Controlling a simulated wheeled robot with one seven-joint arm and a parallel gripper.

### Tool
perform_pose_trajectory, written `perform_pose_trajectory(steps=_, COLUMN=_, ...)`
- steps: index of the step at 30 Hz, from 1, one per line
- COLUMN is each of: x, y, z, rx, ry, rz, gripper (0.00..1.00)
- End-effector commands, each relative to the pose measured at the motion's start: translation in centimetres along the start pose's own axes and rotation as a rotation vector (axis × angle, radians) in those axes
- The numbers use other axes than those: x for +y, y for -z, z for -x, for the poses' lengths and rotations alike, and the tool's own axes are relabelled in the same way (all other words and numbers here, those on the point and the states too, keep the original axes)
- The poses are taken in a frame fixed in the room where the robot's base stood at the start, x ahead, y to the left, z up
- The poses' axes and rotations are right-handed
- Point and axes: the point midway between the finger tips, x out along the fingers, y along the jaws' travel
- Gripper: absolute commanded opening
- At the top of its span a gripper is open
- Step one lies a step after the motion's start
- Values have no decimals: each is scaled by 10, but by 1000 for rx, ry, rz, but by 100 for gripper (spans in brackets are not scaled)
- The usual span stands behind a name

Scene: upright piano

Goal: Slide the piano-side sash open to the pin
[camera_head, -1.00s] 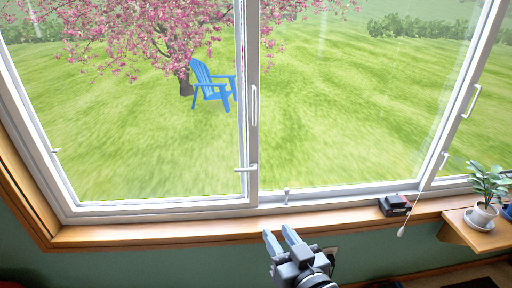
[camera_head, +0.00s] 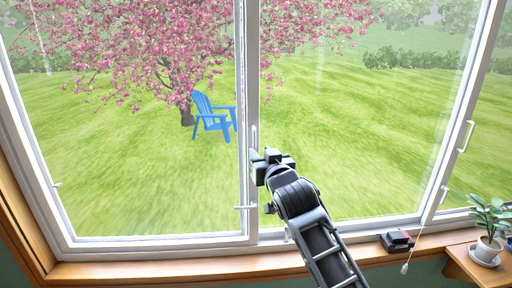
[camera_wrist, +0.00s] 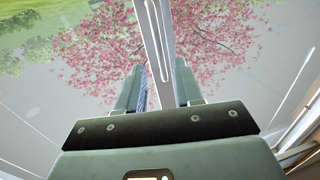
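The white-framed window has a meeting stile (camera_head: 245,100) near the middle, with a slim upright pull handle (camera_head: 254,137) on it. A small white lever (camera_head: 245,207) sits lower on this stile. My gripper (camera_head: 258,160) is raised at the handle's lower part. In the wrist view, my two fingers (camera_wrist: 158,88) are spread apart, with the stile and handle (camera_wrist: 152,40) in the gap between them. I cannot tell whether they touch. A small peg (camera_head: 287,234) at the bottom rail, possibly the pin, is partly hidden by my arm.
A right-hand stile has another pull handle (camera_head: 467,136) and lever (camera_head: 443,195). A dark box (camera_head: 397,241) lies on the wooden sill (camera_head: 180,267). A potted plant (camera_head: 488,248) stands on a shelf at right, beside a hanging cord (camera_head: 408,258).

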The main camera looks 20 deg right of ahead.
Motion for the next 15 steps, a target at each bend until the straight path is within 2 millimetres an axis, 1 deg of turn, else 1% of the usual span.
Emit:
perform_pose_trajectory(steps=1, x=0, y=2, z=-9, rx=1, ry=1, rz=2, gripper=36)
perform_pose_trajectory(steps=3, x=0, y=1, z=-20, rx=0, ry=1, rz=1, gripper=36)
perform_pose_trajectory(steps=7, x=0, y=1, z=-36, rx=0, ry=0, rz=1, gripper=36)
perform_pose_trajectory(steps=12, x=0, y=1, z=-49, rx=1, ry=1, rz=0, gripper=36)
perform_pose_trajectory(steps=15, x=0, y=0, z=-52, rx=0, ry=1, rz=-1, gripper=36)
